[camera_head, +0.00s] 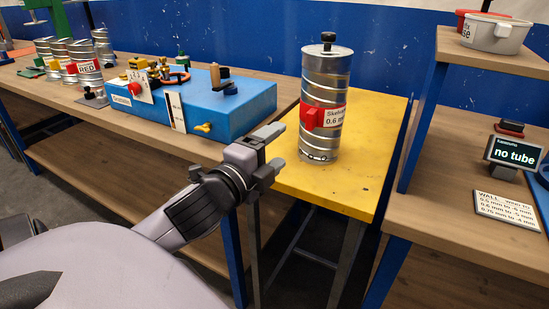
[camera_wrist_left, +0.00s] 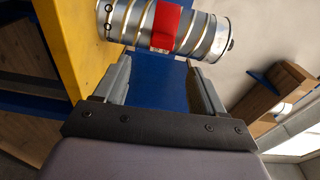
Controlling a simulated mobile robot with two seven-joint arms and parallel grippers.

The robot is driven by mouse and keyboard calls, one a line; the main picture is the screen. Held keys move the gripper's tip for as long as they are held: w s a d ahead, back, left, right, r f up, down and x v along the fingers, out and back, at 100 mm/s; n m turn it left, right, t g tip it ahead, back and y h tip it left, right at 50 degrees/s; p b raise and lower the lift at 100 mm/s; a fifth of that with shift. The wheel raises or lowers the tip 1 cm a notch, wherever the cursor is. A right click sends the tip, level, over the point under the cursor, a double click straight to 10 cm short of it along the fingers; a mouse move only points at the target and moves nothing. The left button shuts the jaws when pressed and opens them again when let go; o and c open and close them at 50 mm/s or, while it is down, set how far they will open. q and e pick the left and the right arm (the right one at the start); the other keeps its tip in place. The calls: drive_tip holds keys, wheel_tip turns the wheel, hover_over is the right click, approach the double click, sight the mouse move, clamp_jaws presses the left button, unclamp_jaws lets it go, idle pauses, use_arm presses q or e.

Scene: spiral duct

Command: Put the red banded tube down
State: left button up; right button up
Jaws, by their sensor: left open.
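The red banded tube (camera_head: 325,88) is a silver spiral duct with a red patch and a white label. It stands upright on the yellow table (camera_head: 352,190), with a black knob on top. In the left wrist view the tube (camera_wrist_left: 190,32) lies across the top of the picture, beyond the fingertips. My left gripper (camera_head: 271,152) is open and empty, to the left of the tube and apart from it. Its two fingers also show in the left wrist view (camera_wrist_left: 160,75) with nothing between them. My right gripper is not in view.
A blue machine box (camera_head: 225,108) with a yellow knob stands on the wooden bench to the left. Several more silver tubes (camera_head: 85,65) stand behind it. A wooden shelf on the right holds a "no tube" display (camera_head: 514,156) and a wall sign (camera_head: 505,208).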

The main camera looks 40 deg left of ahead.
use_arm(q)
drive_tip(key=s+d+f+n+g+h, duration=0.1)
drive_tip(key=s+d+f+n+g, duration=0.15)
drive_tip(key=f, duration=0.75)
drive_tip(key=s+d+f+n+g+h, duration=0.1)
drive_tip(key=s+d+f+n, duration=0.25)
drive_tip(key=f, duration=0.55)
drive_tip(key=s+d+f+n+g+h, duration=0.2)
drive_tip(key=d+f+n, duration=0.15)
drive_tip(key=f, duration=0.65)
drive_tip(key=s+d+f+n+g, duration=0.2)
drive_tip(key=s+d+f+n, duration=0.2)
drive_tip(key=s+f, duration=0.15)
drive_tip(key=shift+w+d+r+t+h+p, duration=0.1)
drive_tip(key=shift+w+r+t+h+p, duration=0.05)
drive_tip(key=shift+r+p, duration=0.85)
drive_tip(key=shift+w+r+t+h+p, duration=0.1)
drive_tip(key=shift+r+h+p, duration=0.05)
drive_tip(key=shift+r+p, duration=0.8)
drive_tip(key=shift+f, duration=0.15)
